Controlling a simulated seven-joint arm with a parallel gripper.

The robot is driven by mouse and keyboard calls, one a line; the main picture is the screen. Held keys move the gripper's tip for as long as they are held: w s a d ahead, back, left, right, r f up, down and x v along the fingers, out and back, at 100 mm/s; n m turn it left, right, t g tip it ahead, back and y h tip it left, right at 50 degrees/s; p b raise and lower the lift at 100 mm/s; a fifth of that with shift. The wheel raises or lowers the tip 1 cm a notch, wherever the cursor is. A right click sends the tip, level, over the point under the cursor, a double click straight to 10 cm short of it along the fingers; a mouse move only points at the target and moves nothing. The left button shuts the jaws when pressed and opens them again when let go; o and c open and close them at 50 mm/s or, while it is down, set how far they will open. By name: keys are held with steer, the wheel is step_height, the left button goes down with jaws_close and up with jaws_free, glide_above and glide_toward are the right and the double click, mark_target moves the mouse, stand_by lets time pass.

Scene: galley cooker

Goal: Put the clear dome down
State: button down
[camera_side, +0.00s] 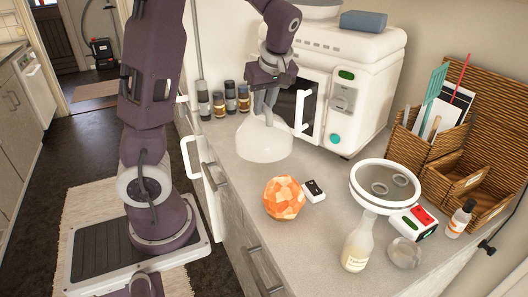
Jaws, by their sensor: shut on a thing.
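The clear dome (264,142) is a whitish, see-through cover with a wide round rim. It is at the counter's left part, in front of the white microwave. My gripper (264,117) is above it, pointing down, with its fingers shut on the dome's top. The dome is upright. Its rim is at or very near the counter top (240,180); I cannot tell whether it touches.
An orange faceted ball (284,198) and a small black-and-white device (314,191) lie in front. Spice jars (220,104) stand behind left; the microwave (345,90) is behind right. A round sieve-like pan (385,185), bottle (357,245) and wicker organiser (450,150) fill the right.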

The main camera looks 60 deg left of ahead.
step_height(320, 180, down, 7)
steer(key=shift+f, duration=0.1)
steer(key=c, duration=1.3)
jaws_free()
steer(key=shift+c, duration=0.2)
steer(key=v, duration=1.2)
steer(key=s+d+r+m+t+h, duration=0.2)
steer(key=s+d+m+t+h, duration=0.2)
steer(key=s+d+m, duration=1.1)
steer(key=d+m+t, duration=0.1)
steer(key=d+m, duration=0.2)
steer(key=shift+s+t+h, duration=0.15)
steer(key=shift+t+h, duration=0.15)
